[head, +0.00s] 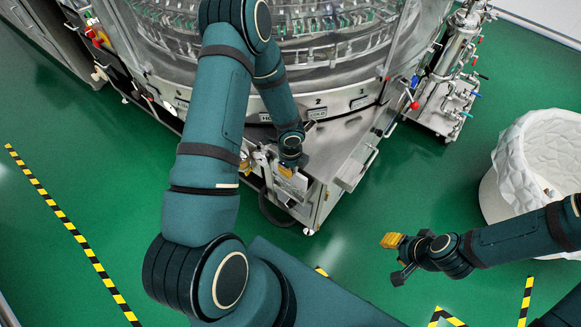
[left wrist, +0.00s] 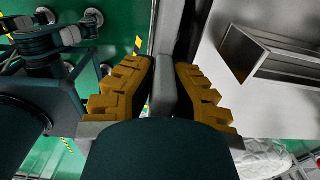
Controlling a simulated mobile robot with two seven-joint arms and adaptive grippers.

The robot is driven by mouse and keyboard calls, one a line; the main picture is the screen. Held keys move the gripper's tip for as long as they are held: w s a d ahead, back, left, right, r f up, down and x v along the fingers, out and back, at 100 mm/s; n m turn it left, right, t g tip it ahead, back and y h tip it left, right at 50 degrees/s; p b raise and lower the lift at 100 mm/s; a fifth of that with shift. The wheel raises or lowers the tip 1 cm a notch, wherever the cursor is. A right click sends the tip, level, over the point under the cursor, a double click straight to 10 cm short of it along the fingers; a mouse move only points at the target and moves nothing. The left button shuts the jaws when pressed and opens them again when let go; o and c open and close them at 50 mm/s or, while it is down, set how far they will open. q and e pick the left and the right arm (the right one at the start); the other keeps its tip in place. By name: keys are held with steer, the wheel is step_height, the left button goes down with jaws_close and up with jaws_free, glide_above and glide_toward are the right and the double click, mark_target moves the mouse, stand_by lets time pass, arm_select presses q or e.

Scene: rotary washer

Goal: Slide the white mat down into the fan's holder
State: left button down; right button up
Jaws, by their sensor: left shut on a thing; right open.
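My left gripper (head: 287,171) is at the front corner of the washer, low beside its metal housing. In the left wrist view its yellow fingers (left wrist: 164,90) are shut on a pale grey slab (left wrist: 168,50), seen edge-on. This may be the white mat; its colour is dulled by shade and its far end leaves the picture. I cannot make out the fan or its holder clearly; the gripper and arm cover part of that corner. My right gripper (head: 394,260) is open and empty over the green floor, well apart from the washer.
The round glass washer (head: 330,42) fills the top middle. An open metal box shape (left wrist: 262,58) lies close right of the left gripper. A white-lined bin (head: 512,185) stands at right, a valve stand (head: 447,85) behind.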

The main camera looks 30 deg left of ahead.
arm_select(q)
steer(key=c, duration=1.1)
jaws_free()
steer(key=shift+o, duration=0.2)
step_height(320, 180, up, 12)
steer(key=s+d+f+n+t+h, duration=0.1)
steer(key=s+d+n, duration=0.3)
steer(key=d+n, duration=0.4)
steer(key=s+d+f+n+h, duration=0.2)
steer(key=s+d+f+n, duration=0.2)
steer(key=d+n, duration=0.5)
steer(key=s+n, duration=0.1)
steer(key=n, duration=0.2)
steer(key=shift+s+d+f+n+t+h, duration=0.2)
steer(key=shift+f+n+t+h, duration=0.1)
steer(key=shift+f+t+h, duration=0.1)
